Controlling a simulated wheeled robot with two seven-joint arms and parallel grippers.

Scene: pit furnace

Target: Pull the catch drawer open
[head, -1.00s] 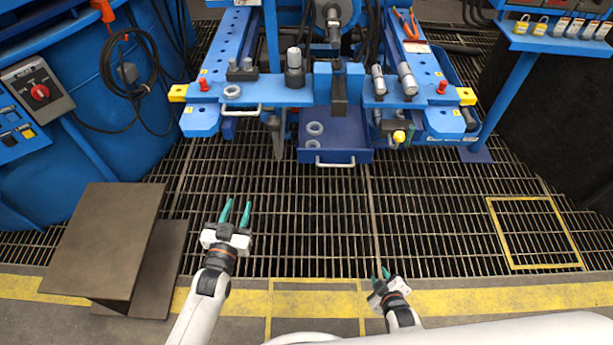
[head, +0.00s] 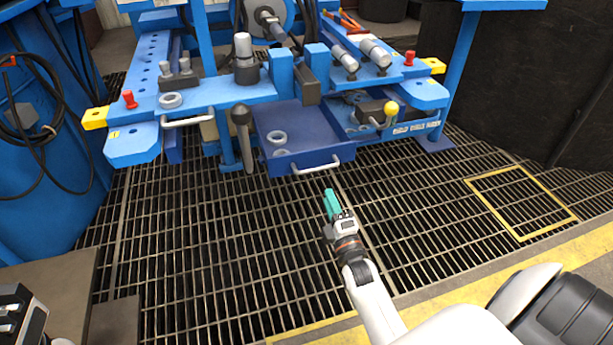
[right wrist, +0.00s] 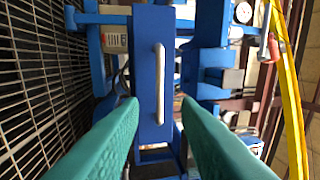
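The catch drawer (head: 296,124) is a dark blue tray under the middle of the blue bench, with its inside showing and two grey rings in it. Its pale bar handle (head: 316,165) runs across the front face. My right gripper (head: 331,203) has teal fingers and is just in front of and below the handle, apart from it. In the right wrist view its fingers (right wrist: 158,110) are spread, with the upright-looking handle (right wrist: 160,82) beyond the gap, not between them. Part of my left arm's end (head: 18,315) shows at the lower left; its fingers are not visible.
A yellow-knobbed lever (head: 391,109) is right of the drawer, and a dark-knobbed lever (head: 241,116) is left of it. Another handle (head: 188,118) is on the bench's left. The grated floor (head: 220,240) in front is clear. A brown plate (head: 50,290) stands at lower left.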

